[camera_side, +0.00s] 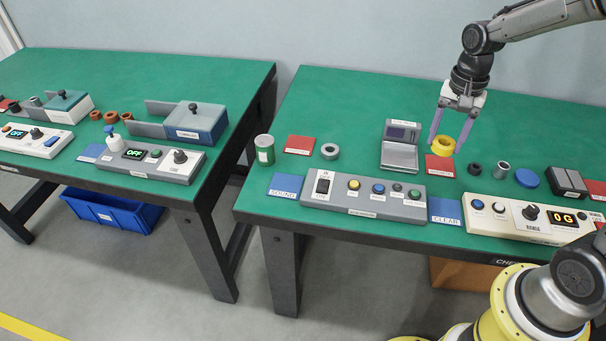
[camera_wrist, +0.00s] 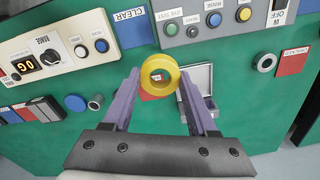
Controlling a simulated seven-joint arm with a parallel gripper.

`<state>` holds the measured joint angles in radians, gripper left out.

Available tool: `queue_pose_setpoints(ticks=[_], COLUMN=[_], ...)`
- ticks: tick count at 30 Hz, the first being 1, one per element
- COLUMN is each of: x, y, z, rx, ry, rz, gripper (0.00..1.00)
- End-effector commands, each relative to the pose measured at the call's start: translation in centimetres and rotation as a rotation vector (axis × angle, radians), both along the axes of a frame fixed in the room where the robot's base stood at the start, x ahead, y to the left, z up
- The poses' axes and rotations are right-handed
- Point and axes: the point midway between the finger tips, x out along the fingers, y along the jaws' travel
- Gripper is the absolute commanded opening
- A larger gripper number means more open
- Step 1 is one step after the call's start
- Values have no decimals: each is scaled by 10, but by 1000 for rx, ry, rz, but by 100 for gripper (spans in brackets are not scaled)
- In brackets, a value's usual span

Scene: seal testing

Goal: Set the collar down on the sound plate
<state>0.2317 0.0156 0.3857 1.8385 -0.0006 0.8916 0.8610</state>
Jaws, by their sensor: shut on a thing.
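The yellow ring-shaped collar (camera_side: 437,147) is between the fingers of my gripper (camera_side: 446,147), near the red plate (camera_side: 440,166) at the right of the bench. In the wrist view my gripper (camera_wrist: 160,75) is shut on the collar (camera_wrist: 160,91), one finger on each side, with red showing through its hole. The collar seems to be just above the bench; the exact gap cannot be told. The blue plate marked SOUND (camera_side: 285,187) lies at the bench's front left, well left of my gripper, with nothing on it.
A grey button panel (camera_side: 345,204) lies between the SOUND plate and the blue CLEAR plate (camera_side: 445,211). A range box (camera_side: 525,218) is at right.

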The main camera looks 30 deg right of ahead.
Motion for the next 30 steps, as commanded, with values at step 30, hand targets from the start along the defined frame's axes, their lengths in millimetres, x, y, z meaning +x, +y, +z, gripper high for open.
queue_pose_setpoints(ticks=[30], x=[115], y=[240], z=[-29], rx=[-2], ry=[11], rz=[701], gripper=[0])
